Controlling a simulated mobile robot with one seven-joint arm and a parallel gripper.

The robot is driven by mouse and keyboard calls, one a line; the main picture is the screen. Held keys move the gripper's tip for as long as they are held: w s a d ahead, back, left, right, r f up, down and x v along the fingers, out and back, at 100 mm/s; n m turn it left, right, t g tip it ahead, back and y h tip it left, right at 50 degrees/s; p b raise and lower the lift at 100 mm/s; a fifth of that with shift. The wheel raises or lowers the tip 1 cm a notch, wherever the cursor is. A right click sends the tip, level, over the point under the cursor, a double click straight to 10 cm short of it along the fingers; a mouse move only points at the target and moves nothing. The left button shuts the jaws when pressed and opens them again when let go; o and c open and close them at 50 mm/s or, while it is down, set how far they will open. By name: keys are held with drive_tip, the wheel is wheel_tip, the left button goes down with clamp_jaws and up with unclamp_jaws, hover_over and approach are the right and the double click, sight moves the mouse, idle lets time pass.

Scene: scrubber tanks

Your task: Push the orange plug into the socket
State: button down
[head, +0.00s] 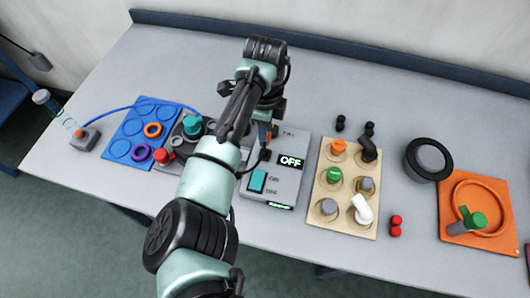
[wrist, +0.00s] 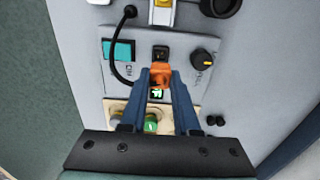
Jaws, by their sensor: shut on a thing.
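The orange plug (wrist: 160,78) is between the two blue-grey fingers of my gripper (wrist: 161,73) in the wrist view. My gripper is shut on it. A dark socket (wrist: 160,52) shows just beyond the plug on the grey control panel (wrist: 185,78). The plug's front end points at the socket; I cannot tell whether they touch. In the head view, my arm hides most of the plug and the socket. The panel's display (head: 290,161) reads OFF there.
A black round container (head: 428,159) and an orange tray (head: 483,239) stand farther right.

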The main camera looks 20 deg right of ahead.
drive_tip(key=shift+f+b, duration=1.45)
drive_tip(key=shift+f, duration=0.8)
drive_tip(key=shift+f, duration=0.2)
drive_tip(key=shift+f+b, duration=0.5)
drive_tip(key=shift+f, duration=0.3)
drive_tip(key=c, duration=0.6)
unclamp_jaws()
drive_tip(key=shift+o, duration=0.4)
drive_tip(key=o, duration=0.4)
drive_tip(key=shift+o, duration=0.2)
drive_tip(key=shift+r, duration=0.1)
